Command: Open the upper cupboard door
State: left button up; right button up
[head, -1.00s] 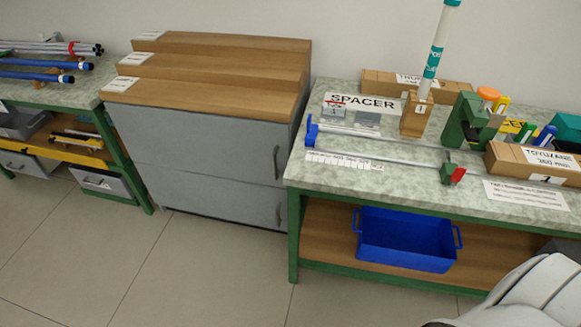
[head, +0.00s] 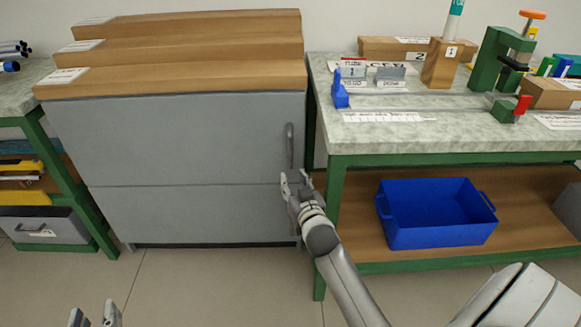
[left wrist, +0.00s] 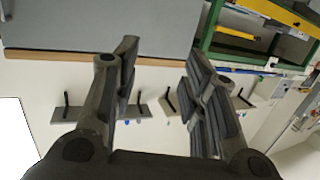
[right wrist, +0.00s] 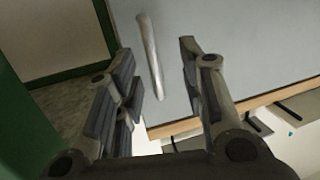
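The upper cupboard door (head: 180,135) is a grey panel, shut flush above the lower door (head: 190,214). Its vertical metal handle (head: 289,146) is near its right edge. My right gripper (head: 293,180) is in front of the cupboard, just below the handle in the head view. In the right wrist view the handle (right wrist: 150,55) shows beyond and between the open fingers (right wrist: 158,72), with nothing gripped. My left gripper (head: 94,314) is low at the bottom left of the head view. Its fingers are open and empty in the left wrist view (left wrist: 162,70).
A green-framed workbench (head: 450,158) stands close on the right, with a blue bin (head: 437,222) on its lower shelf. Another green bench (head: 42,150) stands at the left. The wooden stepped top (head: 180,78) covers the cupboard. Floor in front is clear.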

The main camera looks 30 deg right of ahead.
aim_at(291, 150)
jog(key=shift+m+t+h, duration=0.3)
jog(key=shift+t+h, duration=0.2)
jog(key=w+d+r+b, duration=0.2)
jog(key=w, duration=0.1)
jog(key=w+d+r, duration=0.1)
jog(key=w, duration=0.1)
jog(key=shift+w+d+r+b, duration=0.15)
jog(key=shift+w+r+b, duration=0.1)
jog(key=shift+r+b, duration=0.15)
jog(key=b+x, duration=0.1)
jog(key=x, duration=0.3)
pick_arm(q)
jog(key=s+r+t+h, duration=0.3)
jog(key=r+t, duration=0.6)
jog(key=r, duration=0.7)
jog(key=shift+s+d+r, duration=0.15)
jog(key=shift+s+d, duration=0.05)
jog(key=shift+s, duration=0.85)
pick_arm(e)
jog(key=shift+w+d, duration=0.15)
jog(key=shift+w, duration=0.25)
jog(key=shift+c, duration=0.2)
grip_shut()
